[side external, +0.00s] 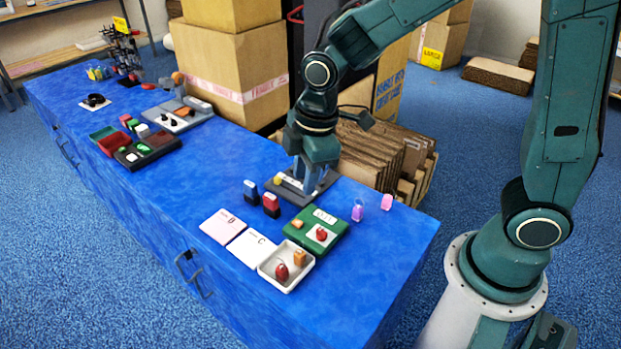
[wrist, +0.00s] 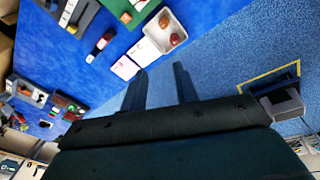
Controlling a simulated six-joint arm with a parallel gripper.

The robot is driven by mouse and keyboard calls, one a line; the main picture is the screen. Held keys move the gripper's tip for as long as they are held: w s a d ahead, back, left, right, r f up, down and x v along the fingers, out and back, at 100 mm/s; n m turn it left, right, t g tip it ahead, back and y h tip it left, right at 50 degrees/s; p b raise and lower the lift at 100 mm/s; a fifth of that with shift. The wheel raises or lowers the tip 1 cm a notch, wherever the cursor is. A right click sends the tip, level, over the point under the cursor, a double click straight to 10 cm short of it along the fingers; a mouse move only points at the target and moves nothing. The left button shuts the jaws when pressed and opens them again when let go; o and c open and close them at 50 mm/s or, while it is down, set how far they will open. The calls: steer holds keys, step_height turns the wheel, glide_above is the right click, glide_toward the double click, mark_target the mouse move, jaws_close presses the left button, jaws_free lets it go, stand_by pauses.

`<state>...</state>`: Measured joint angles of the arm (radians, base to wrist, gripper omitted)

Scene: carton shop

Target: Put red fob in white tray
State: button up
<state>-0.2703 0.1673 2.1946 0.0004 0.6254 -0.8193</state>
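A red fob-like piece (side external: 321,234) lies on a pale square on the green case (side external: 302,241). The white tray (side external: 287,288) stands at the front of the case and holds another red fob-like piece (side external: 282,272) and an orange-brown block (side external: 300,258). The wrist view also shows the white tray (wrist: 149,31) with a red and a brown piece inside. My gripper (side external: 309,187) points down over the grey board behind the green case, away from the tray. In the wrist view its two fingers (wrist: 159,88) are apart with nothing between them.
White cards (side external: 222,226) lie left of the tray. A blue-and-black block (side external: 251,192) and a red-and-black block (side external: 271,205) stand near the grey board (side external: 325,184). Cardboard (side external: 385,150) leans behind the table. The front right tabletop is clear.

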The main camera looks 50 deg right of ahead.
steer(key=s+d+r+m+t, duration=0.2)
steer(key=s+d+r+m, duration=0.2)
steer(key=s+r+m, duration=0.2)
steer(key=s+d+r+m+t, duration=0.1)
steer(key=s+d+r+m, duration=0.4)
steer(key=s, duration=0.6)
steer(key=shift+d+r+m+t, duration=0.3)
steer(key=shift+r+m+t, duration=0.1)
steer(key=shift+r+m, duration=0.4)
